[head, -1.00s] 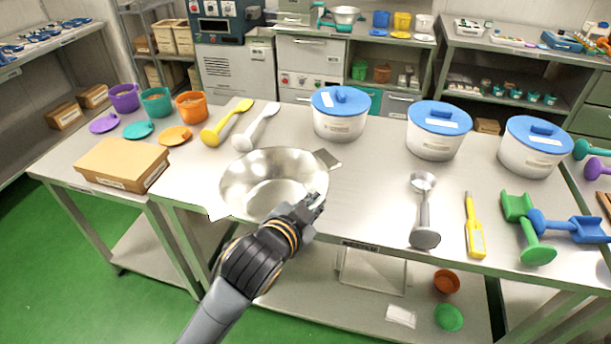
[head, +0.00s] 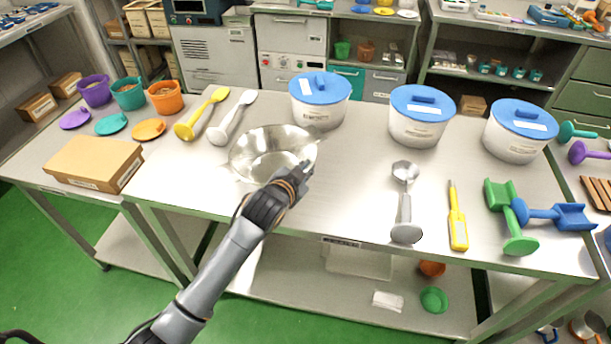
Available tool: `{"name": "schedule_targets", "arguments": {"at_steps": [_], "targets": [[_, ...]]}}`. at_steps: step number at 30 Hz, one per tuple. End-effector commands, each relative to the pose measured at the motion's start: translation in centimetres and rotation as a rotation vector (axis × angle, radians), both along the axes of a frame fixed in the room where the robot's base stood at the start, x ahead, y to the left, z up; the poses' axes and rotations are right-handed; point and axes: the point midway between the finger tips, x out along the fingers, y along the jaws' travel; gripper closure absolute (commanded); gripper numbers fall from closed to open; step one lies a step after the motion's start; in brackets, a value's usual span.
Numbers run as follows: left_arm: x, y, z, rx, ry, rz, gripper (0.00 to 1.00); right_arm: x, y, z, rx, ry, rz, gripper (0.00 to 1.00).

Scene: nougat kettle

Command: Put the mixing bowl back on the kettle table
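The mixing bowl (head: 262,146) is a shiny metal bowl, upright, over the middle-left part of the steel kettle table (head: 340,190). My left gripper (head: 302,172) is at the bowl's near right rim and looks shut on it; its fingertips are small and partly hidden by the hand. I cannot tell whether the bowl's base touches the table top. My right gripper is not in view.
White tubs with blue lids (head: 320,98) stand along the back right. A yellow spoon (head: 200,115) and white spoon (head: 232,118) lie left of the bowl. A metal ladle (head: 405,205) and yellow tool (head: 457,220) lie right. Between bowl and ladle is clear.

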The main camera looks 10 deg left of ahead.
Motion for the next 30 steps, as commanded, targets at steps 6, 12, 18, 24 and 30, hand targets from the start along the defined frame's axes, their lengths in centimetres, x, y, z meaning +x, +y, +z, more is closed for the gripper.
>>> {"name": "schedule_targets", "arguments": {"at_steps": [6,12,18,24,30], "targets": [[1.3,0.1,-1.2,0.001,-0.004,0.0,1.0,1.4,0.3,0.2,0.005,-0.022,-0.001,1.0],[1.6,0.2,-3.6,0.001,0.001,-0.001,1.0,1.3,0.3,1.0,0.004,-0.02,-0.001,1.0],[1.7,0.2,-4.9,0.001,-0.004,0.0,1.0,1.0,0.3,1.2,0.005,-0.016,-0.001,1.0],[1.6,0.2,-5.1,0.0,0.001,0.0,0.81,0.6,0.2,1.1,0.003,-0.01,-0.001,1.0],[1.6,0.2,-5.0,0.0,0.001,0.0,0.72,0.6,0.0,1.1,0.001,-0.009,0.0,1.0]]}}
